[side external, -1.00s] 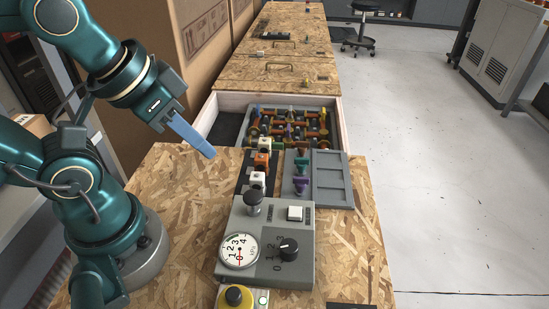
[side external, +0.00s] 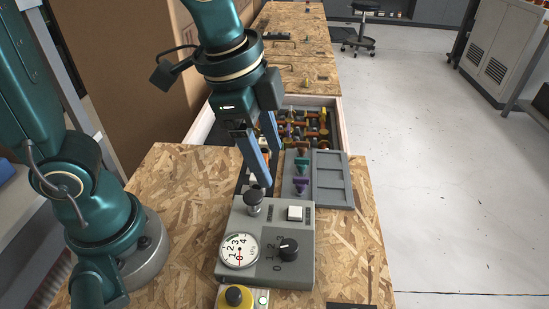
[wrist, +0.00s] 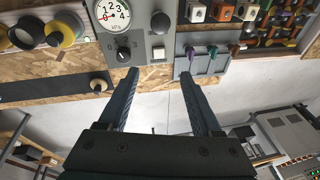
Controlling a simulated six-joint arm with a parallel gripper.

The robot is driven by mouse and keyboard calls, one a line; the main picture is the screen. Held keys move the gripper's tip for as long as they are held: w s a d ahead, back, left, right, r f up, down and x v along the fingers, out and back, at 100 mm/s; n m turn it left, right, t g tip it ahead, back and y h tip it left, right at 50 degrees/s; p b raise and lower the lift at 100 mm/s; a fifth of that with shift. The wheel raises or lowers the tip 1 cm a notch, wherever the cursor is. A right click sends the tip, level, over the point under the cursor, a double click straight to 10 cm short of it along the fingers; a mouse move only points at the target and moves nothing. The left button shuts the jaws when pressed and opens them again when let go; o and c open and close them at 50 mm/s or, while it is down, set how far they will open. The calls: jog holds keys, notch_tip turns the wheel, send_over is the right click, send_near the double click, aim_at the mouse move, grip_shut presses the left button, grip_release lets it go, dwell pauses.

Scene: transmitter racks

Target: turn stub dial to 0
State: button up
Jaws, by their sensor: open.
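The stub dial (side external: 288,249) is a short black knob on the grey control box (side external: 230,272), with the marks 0, 1, 2 and 3 around its left side. It also shows in the wrist view (wrist: 124,54) at upper left. I cannot tell for sure which mark its white line points to. My gripper (side external: 272,168) has its two blue fingers apart and empty. It is in the air above the far part of the box, behind the dial in the side view. In the wrist view the fingertips (wrist: 158,75) lie to the right of and below the dial, not touching it.
The box also bears a round gauge (side external: 239,250), a black plunger knob (side external: 254,199) close to my fingers and a white square button (side external: 295,213). A yellow button unit (side external: 234,297) stands in front. A grey tray (side external: 330,180) and coloured pegs (side external: 301,186) lie behind.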

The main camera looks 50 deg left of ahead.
aim_at(288, 245)
jog(key=d+f+m+g, duration=0.1)
jog(key=d+f, duration=0.1)
jog(key=s+d+f+m, duration=0.1)
jog(key=d+f, duration=0.1)
jog(key=d+f+m+g, duration=0.1)
jog(key=d+f+m, duration=0.1)
jog(key=shift+s+d+f+g+y, duration=0.25)
jog(key=shift+g+y, duration=0.05)
jog(key=shift+y, duration=0.1)
jog(key=shift+s+d+f, duration=0.1)
jog(key=shift+s+f, duration=0.05)
jog(key=shift+f, duration=2.5)
grip_shut()
